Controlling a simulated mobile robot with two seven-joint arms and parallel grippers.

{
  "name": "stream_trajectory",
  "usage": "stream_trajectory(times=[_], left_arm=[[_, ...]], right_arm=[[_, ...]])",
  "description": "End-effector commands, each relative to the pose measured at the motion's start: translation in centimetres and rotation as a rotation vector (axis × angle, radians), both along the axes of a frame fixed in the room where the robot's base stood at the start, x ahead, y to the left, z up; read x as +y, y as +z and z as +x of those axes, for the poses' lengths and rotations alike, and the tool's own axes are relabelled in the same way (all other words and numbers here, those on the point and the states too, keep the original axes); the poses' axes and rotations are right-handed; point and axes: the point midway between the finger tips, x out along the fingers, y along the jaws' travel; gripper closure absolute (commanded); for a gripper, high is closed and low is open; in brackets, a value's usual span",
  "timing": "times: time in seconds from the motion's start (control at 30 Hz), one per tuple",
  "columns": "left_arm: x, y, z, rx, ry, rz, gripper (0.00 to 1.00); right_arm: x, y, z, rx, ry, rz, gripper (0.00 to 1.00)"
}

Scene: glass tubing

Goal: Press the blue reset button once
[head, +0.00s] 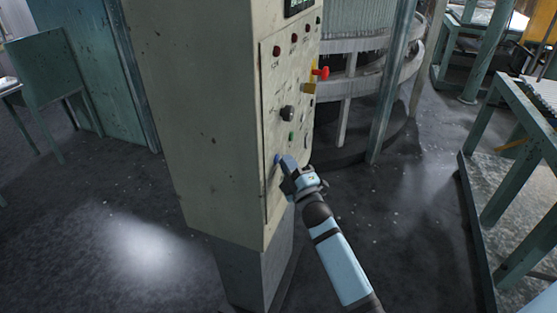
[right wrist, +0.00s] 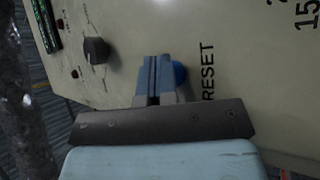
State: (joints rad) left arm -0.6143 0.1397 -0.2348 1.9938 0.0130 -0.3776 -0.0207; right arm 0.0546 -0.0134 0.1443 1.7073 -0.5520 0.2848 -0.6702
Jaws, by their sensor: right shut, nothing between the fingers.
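The blue reset button (right wrist: 180,75) is on the cream control panel, beside the printed word RESET in the right wrist view. In the head view a bit of the blue button (head: 277,158) shows at the lower part of the panel. My right gripper (head: 283,163) is shut and empty, with its fingertips at the button. In the right wrist view the shut fingers (right wrist: 158,66) overlap the button's left side and hide part of it. I cannot tell whether the fingertips touch or press it. My left gripper is not in view.
The panel is on a tall cream cabinet (head: 205,120). Above the button are a black knob (head: 287,113), a small green button (head: 291,136) and a red switch on a yellow base (head: 309,88). A metal-framed table (head: 505,150) stands at the right. Floor around the cabinet is open.

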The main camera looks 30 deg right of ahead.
Motion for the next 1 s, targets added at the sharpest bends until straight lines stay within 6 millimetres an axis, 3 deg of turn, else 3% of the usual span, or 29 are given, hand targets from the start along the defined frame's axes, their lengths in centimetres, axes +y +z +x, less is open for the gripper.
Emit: stream_trajectory(times=[1.0], left_arm=[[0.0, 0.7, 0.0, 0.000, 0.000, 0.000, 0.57]], right_arm=[[-1.6, 0.1, -1.9, 0.001, 0.000, -0.001, 1.00]])
